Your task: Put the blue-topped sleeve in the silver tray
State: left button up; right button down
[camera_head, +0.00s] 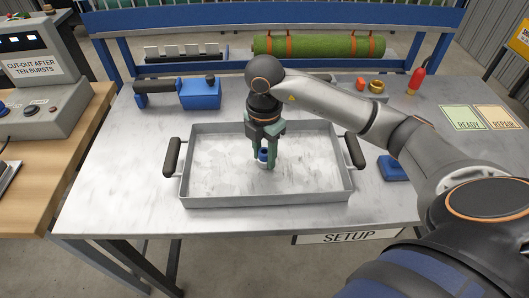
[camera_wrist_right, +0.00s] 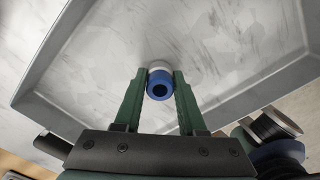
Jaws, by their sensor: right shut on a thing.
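The silver tray (camera_head: 220,188) with two dark side handles lies on the grey table. My right gripper (camera_head: 265,158) reaches down inside the tray's outline, a little right of its middle. Its green fingers are shut on the blue-topped sleeve (camera_head: 264,156), which looks upright. In the right wrist view the sleeve (camera_wrist_right: 160,84) shows its blue ring top with a dark hole and a pale body, between the fingertips (camera_wrist_right: 160,88). The tray floor (camera_wrist_right: 215,40) is behind it. I cannot tell whether the sleeve touches the floor. My left gripper is not in view.
A blue tool (camera_head: 200,93) with a dark handle lies behind the tray at left. An orange part (camera_head: 361,83), a brass ring (camera_head: 376,87) and a red-tipped item (camera_head: 415,82) stand at back right. A blue block (camera_head: 391,168) lies right of the tray. The table's front left is clear.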

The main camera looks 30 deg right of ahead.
aim_at(265, 151)
jog(key=shift+c, duration=2.4)
grip_release()
jog(key=shift+f, duration=0.1)
jog(key=shift+r, duration=0.3)
notch_tip(265, 151, up, 10)
jog(key=shift+r+p, duration=0.2)
jog(key=shift+p, duration=0.75)
jog(key=shift+r, duration=0.7)
